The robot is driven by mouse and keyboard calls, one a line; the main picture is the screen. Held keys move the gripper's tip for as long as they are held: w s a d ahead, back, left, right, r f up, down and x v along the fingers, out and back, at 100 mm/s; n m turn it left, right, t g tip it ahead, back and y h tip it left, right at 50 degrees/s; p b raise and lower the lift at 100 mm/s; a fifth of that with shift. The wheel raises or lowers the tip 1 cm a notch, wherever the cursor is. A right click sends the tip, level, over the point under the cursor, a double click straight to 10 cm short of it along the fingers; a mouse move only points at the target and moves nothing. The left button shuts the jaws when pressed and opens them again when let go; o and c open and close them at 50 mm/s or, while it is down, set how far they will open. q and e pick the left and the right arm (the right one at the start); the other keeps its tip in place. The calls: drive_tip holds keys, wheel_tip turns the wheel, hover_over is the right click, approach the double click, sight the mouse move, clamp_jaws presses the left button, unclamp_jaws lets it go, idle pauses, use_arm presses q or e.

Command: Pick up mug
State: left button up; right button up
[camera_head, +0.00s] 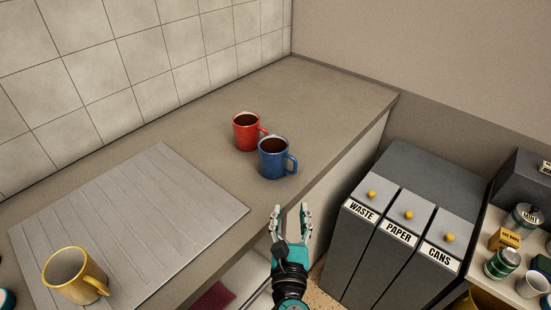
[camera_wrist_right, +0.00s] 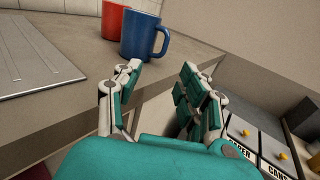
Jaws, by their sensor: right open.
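A blue mug (camera_head: 272,159) with dark liquid in it stands upright on the counter near its front edge, its handle to the right. A red mug (camera_head: 245,131), also with dark liquid, stands just behind it to the left. A yellow mug (camera_head: 74,275) stands on the grey ribbed board at the lower left. My right gripper (camera_head: 290,208) is open and empty, in front of the counter edge and short of the blue mug. In the right wrist view the blue mug (camera_wrist_right: 138,38) is beyond the fingertips (camera_wrist_right: 160,72), with the red mug (camera_wrist_right: 115,22) partly behind it. My left gripper is not in view.
The counter (camera_head: 325,92) is clear behind and right of the mugs. The ribbed board (camera_head: 160,215) covers its left part. Grey bins (camera_head: 395,220) labelled WASTE, PAPER and CANS stand right of my gripper. A shelf with tins, a box and a cup (camera_head: 532,284) is at far right.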

approach(294, 168)
drive_tip(key=w, duration=0.3)
drive_tip(key=w+p, duration=0.1)
drive_tip(key=w, duration=0.3)
drive_tip(key=shift+w+p, duration=0.35)
drive_tip(key=shift+w+a+f, duration=0.1)
drive_tip(key=shift+w+f, duration=0.05)
drive_tip(key=shift+w, duration=0.3)
clamp_jaws()
